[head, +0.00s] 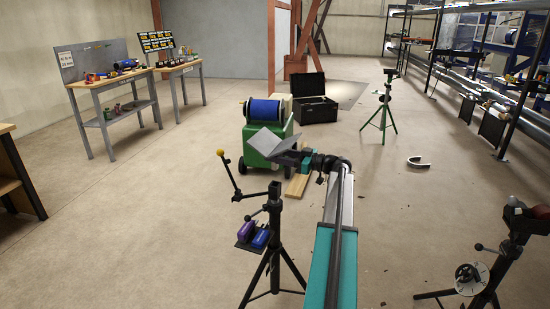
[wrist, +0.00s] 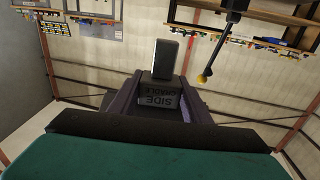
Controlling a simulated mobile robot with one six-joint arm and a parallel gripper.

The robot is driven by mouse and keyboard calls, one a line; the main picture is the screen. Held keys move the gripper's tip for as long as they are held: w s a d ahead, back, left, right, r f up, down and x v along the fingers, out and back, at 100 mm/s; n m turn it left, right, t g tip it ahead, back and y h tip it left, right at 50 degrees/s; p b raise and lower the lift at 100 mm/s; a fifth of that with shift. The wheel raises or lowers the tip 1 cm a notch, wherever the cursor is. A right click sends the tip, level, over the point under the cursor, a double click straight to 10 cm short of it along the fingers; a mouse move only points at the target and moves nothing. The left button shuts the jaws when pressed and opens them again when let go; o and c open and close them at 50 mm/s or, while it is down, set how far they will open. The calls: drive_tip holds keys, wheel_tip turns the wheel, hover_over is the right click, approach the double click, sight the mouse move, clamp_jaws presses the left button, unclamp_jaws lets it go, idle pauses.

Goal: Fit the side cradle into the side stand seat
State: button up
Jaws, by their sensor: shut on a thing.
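My gripper (head: 303,158) is shut on the side cradle (head: 266,143), a grey V-shaped plate held up in front of the green cart. In the wrist view the cradle's dark block (wrist: 158,98), lettered SIDE CRADLE upside down, sits between the fingers. A block-like stem (wrist: 166,58) juts beyond it. A black tripod stand (head: 275,225) with an open-looking top (head: 275,188) stands nearer and lower left of the gripper, apart from the cradle. Its seat's inside is hidden, and no label on it is readable. Part of a black post with a yellow-ball lever (wrist: 203,78) shows in the wrist view.
The black stand's yellow-ball lever (head: 221,153) sticks up left, and its tray (head: 250,246) carries purple and blue pieces. A green cart (head: 258,150) with a blue drum is behind the cradle. A red-roller stand (head: 515,225) is at right. Left floor is clear.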

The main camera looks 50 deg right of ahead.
sight(276, 167)
drive_tip(key=shift+f+b, duration=0.15)
drive_tip(key=shift+b, duration=0.35)
drive_tip(key=shift+f+b, duration=2.15)
drive_tip(key=shift+f, duration=0.45)
drive_tip(key=shift+b, duration=1)
drive_tip(key=shift+a+f+b, duration=0.1)
drive_tip(key=shift+f+b, duration=2.4)
drive_tip(key=shift+f, duration=0.25)
idle(1.2)
